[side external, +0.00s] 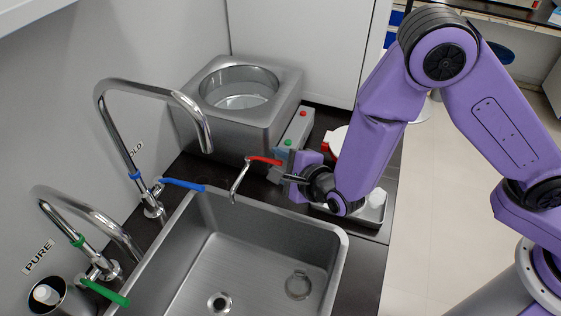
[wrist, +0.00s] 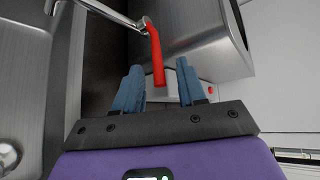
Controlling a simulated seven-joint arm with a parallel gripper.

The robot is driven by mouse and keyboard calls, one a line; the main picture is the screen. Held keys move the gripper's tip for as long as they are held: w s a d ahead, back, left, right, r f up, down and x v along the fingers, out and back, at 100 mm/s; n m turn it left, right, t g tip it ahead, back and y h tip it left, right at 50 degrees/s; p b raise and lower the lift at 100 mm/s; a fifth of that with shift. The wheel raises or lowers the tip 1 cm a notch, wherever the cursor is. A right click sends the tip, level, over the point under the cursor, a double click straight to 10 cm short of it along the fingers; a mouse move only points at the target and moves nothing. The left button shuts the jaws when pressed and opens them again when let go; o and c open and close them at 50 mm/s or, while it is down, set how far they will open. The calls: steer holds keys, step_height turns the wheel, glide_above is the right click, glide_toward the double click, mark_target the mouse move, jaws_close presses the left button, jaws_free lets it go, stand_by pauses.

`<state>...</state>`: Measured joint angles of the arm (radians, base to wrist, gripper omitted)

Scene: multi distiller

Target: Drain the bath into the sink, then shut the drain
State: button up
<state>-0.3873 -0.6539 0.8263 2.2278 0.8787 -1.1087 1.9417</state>
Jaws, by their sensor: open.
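The steel bath (side external: 285,88) is a square block with a round opening at the back. Something shiny, perhaps water, shows inside it. Its drain pipe (side external: 238,184) ends over the back edge of the steel sink (side external: 190,255). The red drain handle (side external: 264,160) points right from the valve, towards my gripper (side external: 287,179). I see no flow from the pipe. In the wrist view my gripper (wrist: 158,66) is open. The free end of the red handle (wrist: 157,60) appears between its blue fingers, with gaps on both sides. Whether it is at finger depth is unclear.
A tall faucet with a blue handle (side external: 182,184) and another with a green handle (side external: 106,292) stand left of the sink. A grey control box (side external: 296,135) with buttons sits right of the bath. A tray (side external: 372,212) lies under my wrist.

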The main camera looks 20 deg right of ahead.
steer(key=shift+w, duration=0.1)
jaws_close()
steer(key=shift+a, duration=0.1)
steer(key=shift+s+a+m+h, duration=0.35)
steer(key=shift+a+m+h, duration=0.1)
steer(key=shift+m+h, duration=0.5)
steer(key=shift+s+a+m+h, duration=0.4)
steer(key=shift+m+h, duration=0.45)
steer(key=shift+h, duration=0.2)
steer(key=shift+s+a+m+g+h, duration=0.2)
steer(key=shift+a+m+h, duration=0.35)
steer(key=shift+m+h, duration=0.35)
steer(key=shift+s+a+m+g+h, duration=0.1)
steer(key=shift+a+m+g+h, duration=0.1)
steer(key=shift+a+m+h, duration=0.5)
steer(key=shift+d+h, duration=0.2)
steer(key=shift+h, duration=0.1)
